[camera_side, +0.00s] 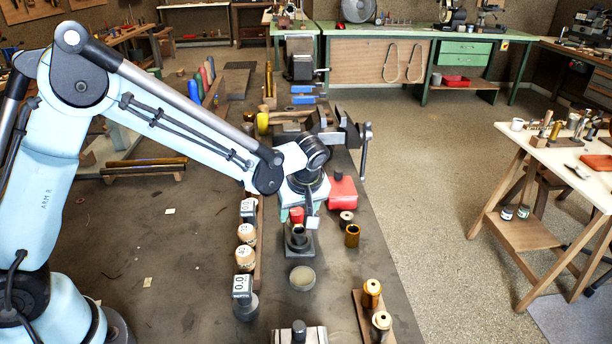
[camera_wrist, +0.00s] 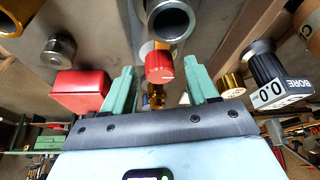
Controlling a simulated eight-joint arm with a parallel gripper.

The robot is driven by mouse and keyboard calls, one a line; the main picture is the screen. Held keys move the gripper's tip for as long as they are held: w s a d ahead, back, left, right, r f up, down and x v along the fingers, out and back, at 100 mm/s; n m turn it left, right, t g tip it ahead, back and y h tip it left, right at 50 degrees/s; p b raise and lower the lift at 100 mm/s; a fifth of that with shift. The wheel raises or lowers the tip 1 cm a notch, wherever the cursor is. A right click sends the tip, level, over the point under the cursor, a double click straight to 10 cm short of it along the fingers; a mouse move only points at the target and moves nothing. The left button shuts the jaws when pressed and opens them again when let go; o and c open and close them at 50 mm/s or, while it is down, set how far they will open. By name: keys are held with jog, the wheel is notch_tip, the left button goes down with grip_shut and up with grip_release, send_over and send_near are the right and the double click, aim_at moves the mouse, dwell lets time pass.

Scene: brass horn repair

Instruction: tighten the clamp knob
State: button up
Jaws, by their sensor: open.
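The clamp knob (camera_side: 297,214) is small and red, and it sits at the top of a small dark steel stand (camera_side: 299,246) on the bench. In the wrist view the red knob (camera_wrist: 160,67) lies between my two green fingers, with a gap on each side. A steel ring (camera_wrist: 171,18) shows just beyond it. My gripper (camera_wrist: 158,65) is open and empty. In the side view my gripper (camera_side: 306,212) reaches down at the stand, close beside the knob, and partly hides it.
A red box (camera_side: 342,192) and a brass cylinder (camera_side: 352,235) stand right of the stand. A round metal piece (camera_side: 302,278) lies in front. A vise (camera_side: 328,128) stands behind. Open bench lies to the far left.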

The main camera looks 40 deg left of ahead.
jog(key=shift+f, duration=0.15)
jog(key=shift+c, duration=0.3)
jog(key=c, duration=1)
jog(key=shift+m, duration=0.3)
jog(key=m+t, duration=0.1)
jog(key=m, duration=0.1)
jog(key=m+h, duration=0.1)
jog(key=m, duration=0.2)
jog(key=shift+s+a+t, duration=0.1)
jog(key=shift+a+t, duration=0.05)
jog(key=shift+t, duration=0.25)
jog(key=m+h, duration=0.1)
jog(key=m, duration=0.2)
jog(key=m+h, duration=0.1)
jog(key=m, duration=0.2)
jog(key=shift+a+h, duration=0.15)
jog(key=shift+h, duration=0.25)
